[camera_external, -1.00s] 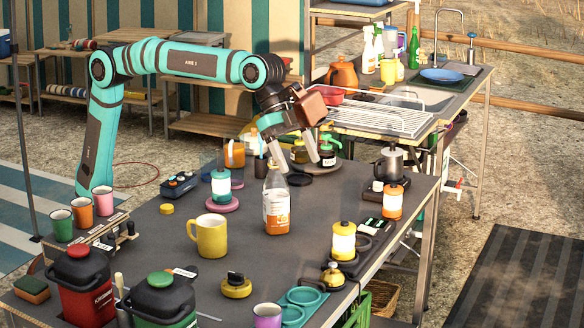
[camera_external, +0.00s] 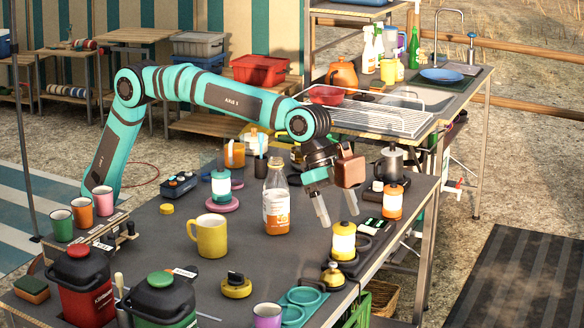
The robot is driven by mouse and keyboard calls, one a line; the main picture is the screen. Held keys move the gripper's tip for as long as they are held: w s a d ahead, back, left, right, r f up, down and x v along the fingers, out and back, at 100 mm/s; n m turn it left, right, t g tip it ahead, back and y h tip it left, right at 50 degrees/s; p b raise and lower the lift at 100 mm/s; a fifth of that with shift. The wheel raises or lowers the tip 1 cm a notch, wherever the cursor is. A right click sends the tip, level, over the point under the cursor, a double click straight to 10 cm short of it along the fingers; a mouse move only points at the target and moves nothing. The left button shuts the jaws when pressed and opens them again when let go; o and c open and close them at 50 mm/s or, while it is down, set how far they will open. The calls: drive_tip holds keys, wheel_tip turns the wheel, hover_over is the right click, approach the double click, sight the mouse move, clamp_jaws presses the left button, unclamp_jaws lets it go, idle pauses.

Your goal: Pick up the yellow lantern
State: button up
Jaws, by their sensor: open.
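The yellow lantern (camera_external: 343,242), with a yellow top and base and a pale glowing middle, stands upright near the right edge of the dark table (camera_external: 175,245). My gripper (camera_external: 337,208) is open and points down above the lantern. One pale finger shows to the lantern's upper left and the other close by its top at the right. Nothing is between the fingers that I can see. I cannot tell whether the right finger touches the lantern.
A bottle with an orange label (camera_external: 276,200) stands left of my gripper. An orange lantern (camera_external: 392,201) and a grey pot (camera_external: 390,163) stand to the right. A brass burner (camera_external: 333,275) is just in front of the yellow lantern. A yellow mug (camera_external: 208,236) stands farther left.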

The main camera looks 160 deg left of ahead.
sight(347, 239)
drive_tip(key=shift+s+x, duration=0.15)
drive_tip(key=shift+x, duration=1.65)
drive_tip(key=shift+s+x, duration=0.1)
drive_tip(key=shift+x, duration=1.75)
drive_tip(key=shift+d+f, duration=0.1)
drive_tip(key=shift+f, duration=0.05)
drive_tip(key=shift+c, duration=0.2)
drive_tip(key=c, duration=1)
